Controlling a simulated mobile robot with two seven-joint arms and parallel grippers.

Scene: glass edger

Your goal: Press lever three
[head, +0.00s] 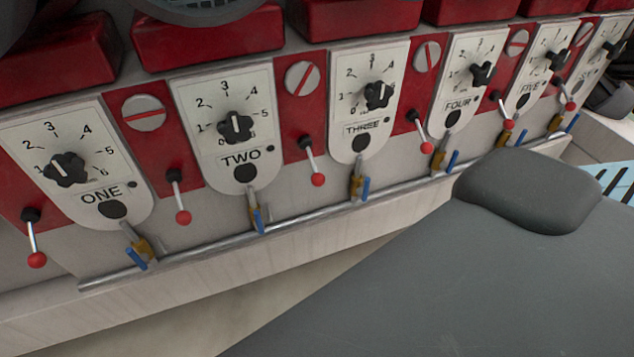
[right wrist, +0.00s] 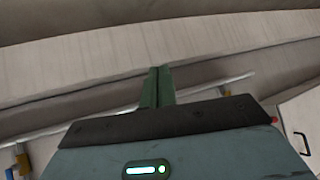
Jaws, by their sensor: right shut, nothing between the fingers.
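The panel marked THREE (head: 362,128) is a white plate with a black knob (head: 378,95), in the middle of the head view. A lever with a red ball end (head: 318,179) hangs at its left, between TWO and THREE, with the ball pointing down. Another such lever (head: 426,147) hangs at its right, between THREE and FOUR. My right gripper (right wrist: 157,87) shows in the right wrist view, its green fingers shut together and empty, in front of a pale ledge. It is not visible in the head view. My left gripper is in neither view.
Panels ONE (head: 100,195) and TWO (head: 240,158) stand left, FOUR (head: 458,105) and FIVE (head: 530,84) right, with more red-ball levers between. Blue-handled valves sit along a metal pipe (head: 305,212) below the panels. A pale ledge (head: 200,285) runs beneath the pipe.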

